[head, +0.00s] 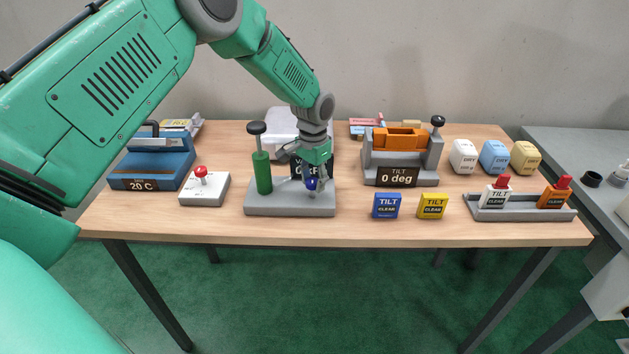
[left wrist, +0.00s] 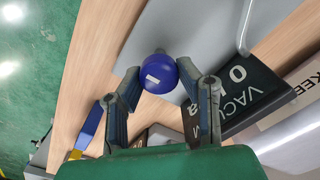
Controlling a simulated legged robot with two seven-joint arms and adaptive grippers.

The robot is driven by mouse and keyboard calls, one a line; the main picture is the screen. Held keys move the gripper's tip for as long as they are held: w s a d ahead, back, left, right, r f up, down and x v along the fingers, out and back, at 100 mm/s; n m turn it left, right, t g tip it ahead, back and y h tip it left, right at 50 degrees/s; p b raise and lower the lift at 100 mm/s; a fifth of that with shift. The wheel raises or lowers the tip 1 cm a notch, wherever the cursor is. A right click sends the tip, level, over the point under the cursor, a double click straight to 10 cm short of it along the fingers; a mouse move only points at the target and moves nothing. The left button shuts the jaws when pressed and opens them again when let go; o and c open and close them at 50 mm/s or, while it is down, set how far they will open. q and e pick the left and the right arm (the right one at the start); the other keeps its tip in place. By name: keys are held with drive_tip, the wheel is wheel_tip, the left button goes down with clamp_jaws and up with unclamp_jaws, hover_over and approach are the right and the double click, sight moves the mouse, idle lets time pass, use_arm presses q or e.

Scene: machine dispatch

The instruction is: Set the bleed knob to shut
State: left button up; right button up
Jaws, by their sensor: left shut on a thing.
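The blue bleed knob (left wrist: 158,73) is round with a short white mark on its face. It sits on the grey base (head: 262,210) of the vacuum station, and in the head view only a bit of the blue knob (head: 312,184) shows below my fingers. My left gripper (head: 310,174) comes down over it from above. In the left wrist view the fingers of my left gripper (left wrist: 157,80) are shut on the knob, one on each side. A dark vacuum display (left wrist: 253,92) stands beside it, partly hidden. My right gripper is out of view.
A green pump cylinder (head: 263,173) with a black handle stands just left of my gripper. A red-button box (head: 204,190) is further left, the orange tilt fixture (head: 400,153) to the right. Blue (head: 386,206) and yellow (head: 432,206) blocks lie near the table's front edge.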

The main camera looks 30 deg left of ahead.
sight(312, 180)
use_arm(q)
drive_tip(key=shift+s+a, duration=0.1)
idle(0.5)
drive_tip(key=o, duration=1.1)
drive_tip(key=shift+o, duration=0.2)
drive_tip(key=shift+s+r, duration=0.1)
drive_tip(key=shift+s, duration=0.05)
wheel_tip(312, 180, up, 12)
drive_tip(key=shift+a, duration=0.1)
